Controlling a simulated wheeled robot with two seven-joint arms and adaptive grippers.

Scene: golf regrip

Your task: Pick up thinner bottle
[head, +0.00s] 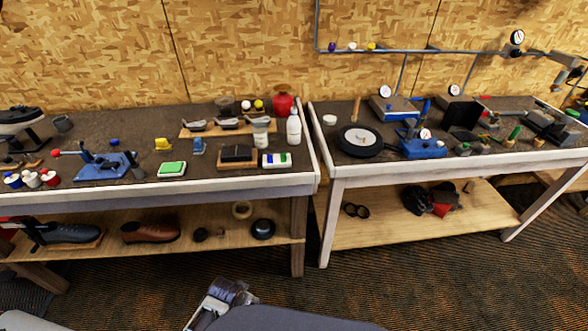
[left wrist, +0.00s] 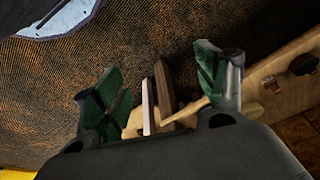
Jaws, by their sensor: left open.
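A slim white bottle (head: 293,128) stands upright near the right end of the left bench, and I take it for the thinner bottle. A red can (head: 282,103) stands just behind it. A shorter pale container (head: 260,132) stands to its left. My left gripper (left wrist: 160,88) is open in the left wrist view, with green-padded fingers wide apart and nothing held. In the head view a gripper, apparently my left (head: 228,296), is low at the bottom edge, in front of and below the bench, well away from the bottle. My right gripper does not show.
The right bench (head: 335,172) begins beyond a narrow gap. Lower shelves hold shoes.

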